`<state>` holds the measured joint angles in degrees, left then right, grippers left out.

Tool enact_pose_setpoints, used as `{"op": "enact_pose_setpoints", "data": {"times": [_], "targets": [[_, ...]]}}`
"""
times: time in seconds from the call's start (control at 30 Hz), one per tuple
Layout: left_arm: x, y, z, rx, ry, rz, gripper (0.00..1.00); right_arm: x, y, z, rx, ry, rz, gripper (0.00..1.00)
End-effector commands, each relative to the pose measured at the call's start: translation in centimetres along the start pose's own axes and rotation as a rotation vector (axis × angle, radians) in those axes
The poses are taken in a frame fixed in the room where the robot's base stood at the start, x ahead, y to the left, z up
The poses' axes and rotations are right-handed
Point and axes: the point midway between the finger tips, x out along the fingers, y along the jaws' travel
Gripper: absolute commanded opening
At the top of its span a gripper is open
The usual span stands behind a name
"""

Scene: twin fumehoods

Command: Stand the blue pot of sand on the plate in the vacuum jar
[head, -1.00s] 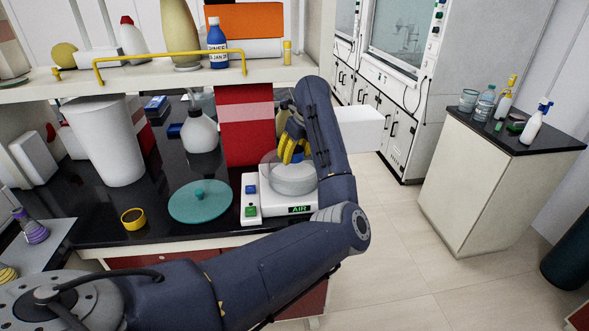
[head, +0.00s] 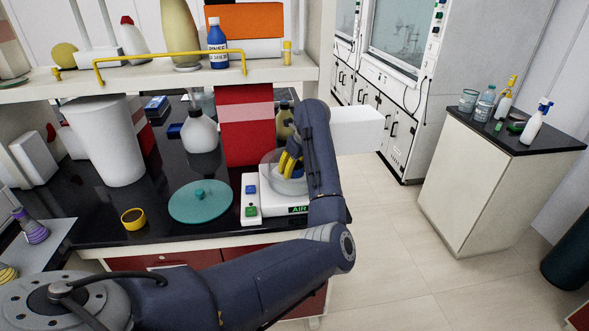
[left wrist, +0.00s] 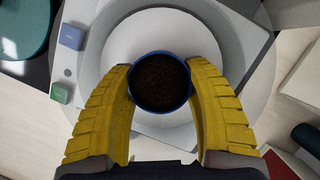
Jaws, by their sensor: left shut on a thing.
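The blue pot of dark sand (left wrist: 160,82) is between the yellow fingers of my left gripper (left wrist: 163,100), which are shut on it. In the head view the left gripper (head: 289,164) reaches down into the clear vacuum jar (head: 269,172), and the pot is hidden there. The jar stands on a white base with an AIR display (head: 299,209). In the left wrist view the pale round plate (left wrist: 118,50) lies below the pot; I cannot tell whether they touch. My right gripper is not in view.
A teal disc with a knob (head: 200,202) lies left of the base, next to a control box with blue and green buttons (head: 250,196). A yellow ring-shaped item (head: 133,219) lies farther left. A red block (head: 246,130) and a white bottle (head: 199,131) stand behind.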

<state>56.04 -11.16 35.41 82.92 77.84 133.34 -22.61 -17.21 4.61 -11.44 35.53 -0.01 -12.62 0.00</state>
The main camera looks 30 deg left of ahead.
Motion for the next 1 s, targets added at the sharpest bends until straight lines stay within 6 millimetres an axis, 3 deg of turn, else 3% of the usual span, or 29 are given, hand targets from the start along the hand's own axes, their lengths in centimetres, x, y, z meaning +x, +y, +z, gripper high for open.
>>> {"op": "enact_pose_setpoints", "data": {"times": [0.17, 0.2, 0.37, 0.73, 1.0], "targets": [[0.3, 0.0, -0.1, 0.001, 0.001, 0.0, 0.09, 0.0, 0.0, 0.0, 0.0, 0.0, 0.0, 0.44], [0.3, 0.0, -0.1, 0.001, 0.001, 0.0, 0.57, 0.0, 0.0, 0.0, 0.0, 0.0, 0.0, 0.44], [0.3, 0.0, -0.1, 0.001, 0.001, 0.0, 0.76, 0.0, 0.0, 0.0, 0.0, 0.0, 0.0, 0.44], [-0.3, -0.1, 0.0, -0.001, 0.0, -0.002, 0.77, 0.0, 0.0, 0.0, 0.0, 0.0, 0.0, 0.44], [-4.4, -0.2, 0.0, -0.001, 0.001, -0.006, 0.77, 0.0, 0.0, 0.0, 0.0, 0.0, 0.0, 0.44]]}}
